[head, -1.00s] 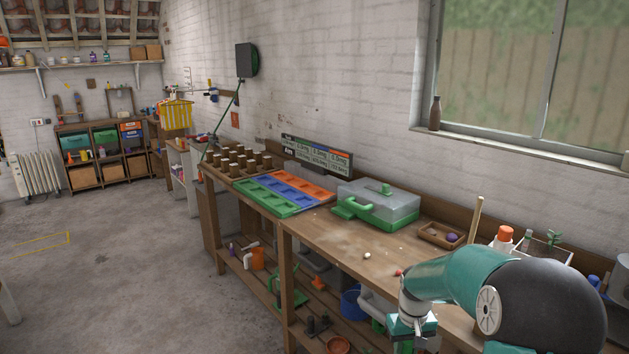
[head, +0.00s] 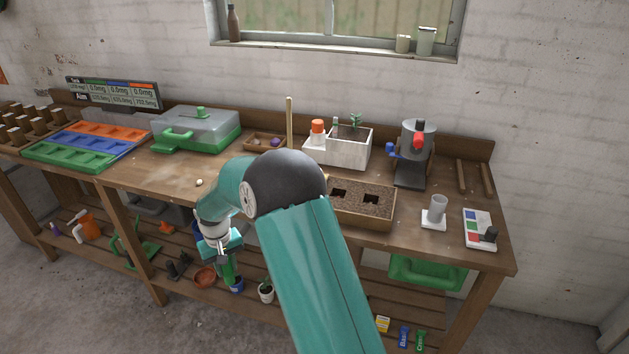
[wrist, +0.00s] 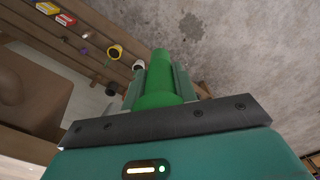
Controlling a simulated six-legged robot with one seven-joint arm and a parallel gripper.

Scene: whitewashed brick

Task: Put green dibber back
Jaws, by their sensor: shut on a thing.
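The green dibber (wrist: 161,75) is a smooth green cylinder clamped between the two fingers of my gripper (wrist: 160,82) in the wrist view, its free end pointing away from the palm. In the head view my gripper (head: 226,264) hangs in front of the workbench, below the level of its top, with the dibber (head: 229,272) partly showing at its end. The dibber is clear of the floor. My own arm hides part of the bench front and the lower shelf. I cannot make out which spot the dibber belongs to.
The wooden bench (head: 175,184) carries seed trays (head: 93,138), a green-and-grey case (head: 203,132), a planter (head: 345,150), a peat block (head: 372,205), a grinder-like machine (head: 414,155) and a colour-marked pad (head: 484,229). Small pots and bottles stand on the lower shelf (head: 190,284). Floor in front is open.

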